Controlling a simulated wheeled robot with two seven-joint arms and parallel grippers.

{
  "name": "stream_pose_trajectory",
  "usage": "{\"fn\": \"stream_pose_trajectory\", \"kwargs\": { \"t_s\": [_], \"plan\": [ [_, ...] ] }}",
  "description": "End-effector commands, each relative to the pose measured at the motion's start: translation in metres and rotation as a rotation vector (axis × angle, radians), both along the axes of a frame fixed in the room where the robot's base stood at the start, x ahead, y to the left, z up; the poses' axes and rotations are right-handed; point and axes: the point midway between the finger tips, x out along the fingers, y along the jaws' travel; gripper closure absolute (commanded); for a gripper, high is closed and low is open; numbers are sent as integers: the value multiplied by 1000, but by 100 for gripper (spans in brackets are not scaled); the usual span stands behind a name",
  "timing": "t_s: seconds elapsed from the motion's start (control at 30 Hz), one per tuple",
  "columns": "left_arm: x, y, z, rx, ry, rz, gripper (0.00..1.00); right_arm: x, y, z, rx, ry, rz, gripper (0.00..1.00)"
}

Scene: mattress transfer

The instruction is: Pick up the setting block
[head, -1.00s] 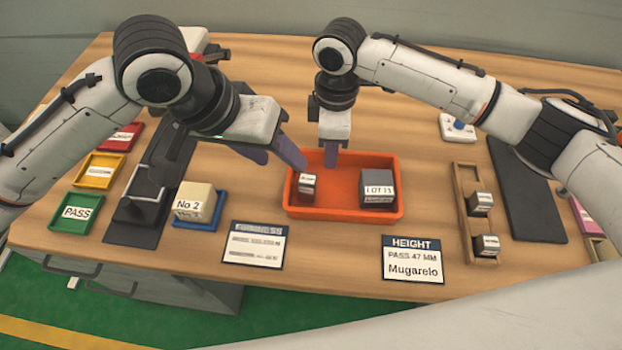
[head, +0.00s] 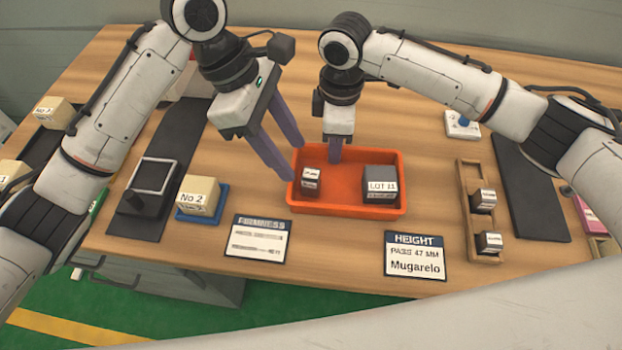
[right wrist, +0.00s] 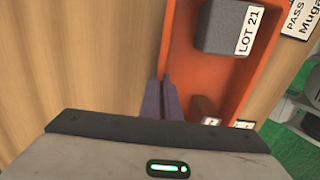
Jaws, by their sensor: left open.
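The orange tray (head: 330,205) holds a small dark brown block (head: 310,181) with a white label at its left end and a larger grey block (head: 380,183) marked LOT at its right end. Two more small dark labelled blocks sit in the wooden rack (head: 463,210), one further back (head: 483,200) and one in front (head: 488,243). I cannot tell which is the setting block. My left gripper (head: 291,160) is open and empty, fingers down near the tray's left back corner. My right gripper (head: 335,153) is shut and empty at the tray's back edge; its closed fingers show in the right wrist view (right wrist: 161,100).
A beige block marked No 2 (head: 197,196) sits on a blue tray left of the orange one. A dark device (head: 150,190) stands further left. Flat FIRMNESS (head: 257,238) and HEIGHT (head: 415,256) cards lie in front. A dark mat (head: 530,190) lies right of the rack.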

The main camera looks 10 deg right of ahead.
Motion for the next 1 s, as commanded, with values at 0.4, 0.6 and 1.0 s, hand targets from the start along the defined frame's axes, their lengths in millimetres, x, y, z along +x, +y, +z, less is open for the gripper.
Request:
{"fn": "stream_pose_trajectory", "kwargs": {
  "t_s": [0.4, 0.6, 1.0],
  "plan": [
    [-6, -19, -46, 0, -2, -2, 55, 0, 0, 1, 2, -1, 0, 100],
    [-7, -32, -72, 0, -2, -4, 55, 0, 0, 1, 2, -1, 0, 100],
    [-9, -38, -88, -1, -4, -3, 55, 1, 0, 1, 2, -1, 0, 100]
  ]
}}
